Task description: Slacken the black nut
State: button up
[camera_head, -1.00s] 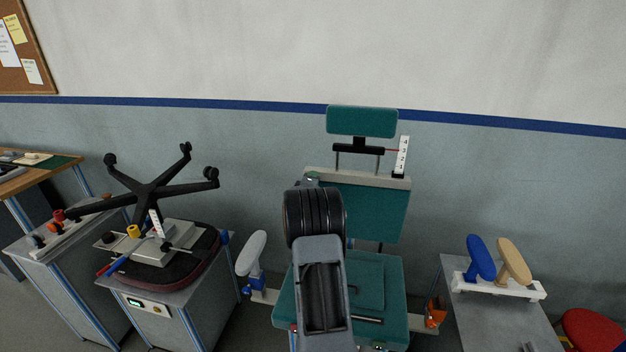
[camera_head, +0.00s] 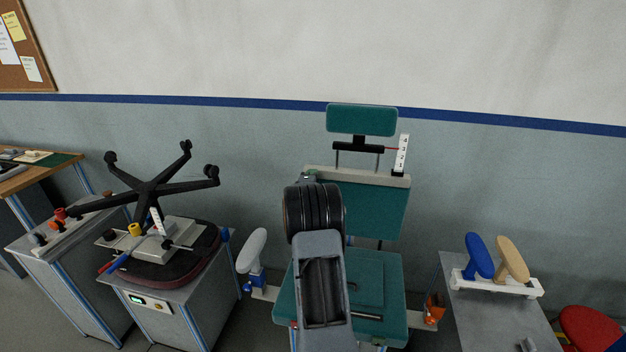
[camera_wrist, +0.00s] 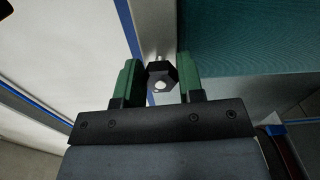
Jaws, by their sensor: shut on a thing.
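The black nut (camera_wrist: 161,70) sits on a pale metal stud in the wrist view, with a light round end showing in its middle. My gripper (camera_wrist: 160,82) has its two green-padded fingers on either side of the nut and is shut on it. In the head view my own arm hides the gripper and the nut. The teal chair (camera_head: 376,212) stands behind and below my arm, with its headrest (camera_head: 361,120) above the backrest.
A ruler-like scale (camera_head: 402,155) stands beside the headrest. A white armrest (camera_head: 252,250) is left of the chair. A bench (camera_head: 165,290) with an upturned black chair base (camera_head: 150,187) is at left. A grey table (camera_head: 490,310) with blue and tan pads is at right.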

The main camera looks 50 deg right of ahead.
jog(key=o, duration=0.9)
jog(key=shift+o, duration=0.2)
jog(key=b+v, duration=0.3)
jog(key=v, duration=1.1)
jog(key=shift+w, duration=0.15)
